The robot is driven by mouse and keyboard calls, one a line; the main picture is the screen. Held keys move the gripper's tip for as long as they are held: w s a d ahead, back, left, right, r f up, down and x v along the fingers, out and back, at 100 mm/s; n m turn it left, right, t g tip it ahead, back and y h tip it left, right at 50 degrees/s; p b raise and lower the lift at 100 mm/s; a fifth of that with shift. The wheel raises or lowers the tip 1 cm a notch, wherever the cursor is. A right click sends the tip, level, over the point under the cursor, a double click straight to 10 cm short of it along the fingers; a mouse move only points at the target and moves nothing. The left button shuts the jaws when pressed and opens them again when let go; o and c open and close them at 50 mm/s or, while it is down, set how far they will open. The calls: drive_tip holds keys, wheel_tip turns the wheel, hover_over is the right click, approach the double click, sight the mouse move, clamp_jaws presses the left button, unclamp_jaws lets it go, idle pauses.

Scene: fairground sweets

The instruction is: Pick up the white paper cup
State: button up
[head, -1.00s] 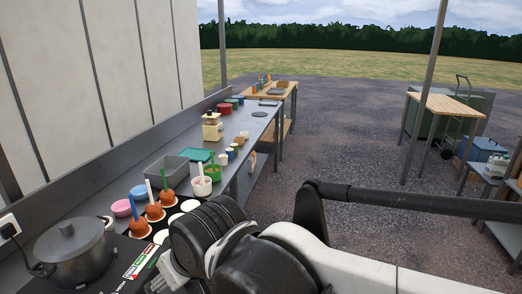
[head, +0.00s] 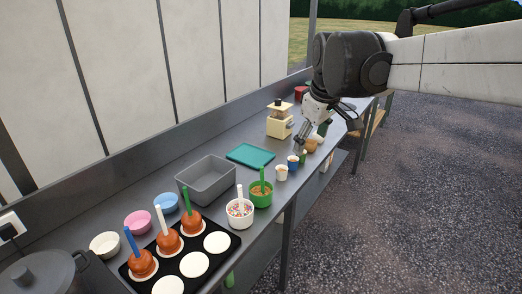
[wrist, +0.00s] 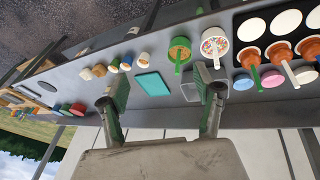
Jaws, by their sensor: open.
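A small white paper cup (head: 281,174) stands on the grey counter in a row of small cups, at the near end of the row in the head view. It also shows in the wrist view (wrist: 143,59), upper centre, in front of the fingers and apart from them. A blue cup (head: 293,163) and a green cup (head: 303,157) stand just beyond it. My gripper (head: 303,138) is above the far end of the row, open and empty. In the wrist view my gripper (wrist: 162,96) shows its two fingers wide apart. The gripper partly hides the far cups in the head view.
Beside the white cup are a green tub (head: 261,196) and a white sprinkle tub (head: 240,212), both with upright handles. A teal board (head: 250,154), a grey bin (head: 205,181) and a cream grinder (head: 278,127) stand behind. Toffee apples (head: 168,242) are at the near end.

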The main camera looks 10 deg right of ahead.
drive_tip(key=w+n+g, duration=0.1)
drive_tip(key=w+n, duration=0.1)
drive_tip(key=w, duration=0.6)
drive_tip(key=n+g, duration=0.3)
drive_tip(key=n, duration=0.5)
hover_over(282, 168)
wheel_tip(282, 168, down, 18)
drive_tip(key=f, duration=0.7)
drive_tip(key=shift+d+f, duration=0.2)
drive_tip(key=shift+d, duration=0.1)
drive_tip(key=shift+a+f, duration=0.15)
drive_tip(key=shift+f, duration=1.15)
drive_tip(key=shift+a+f, duration=0.15)
drive_tip(key=shift+f, duration=1.15)
drive_tip(key=c, duration=1.3)
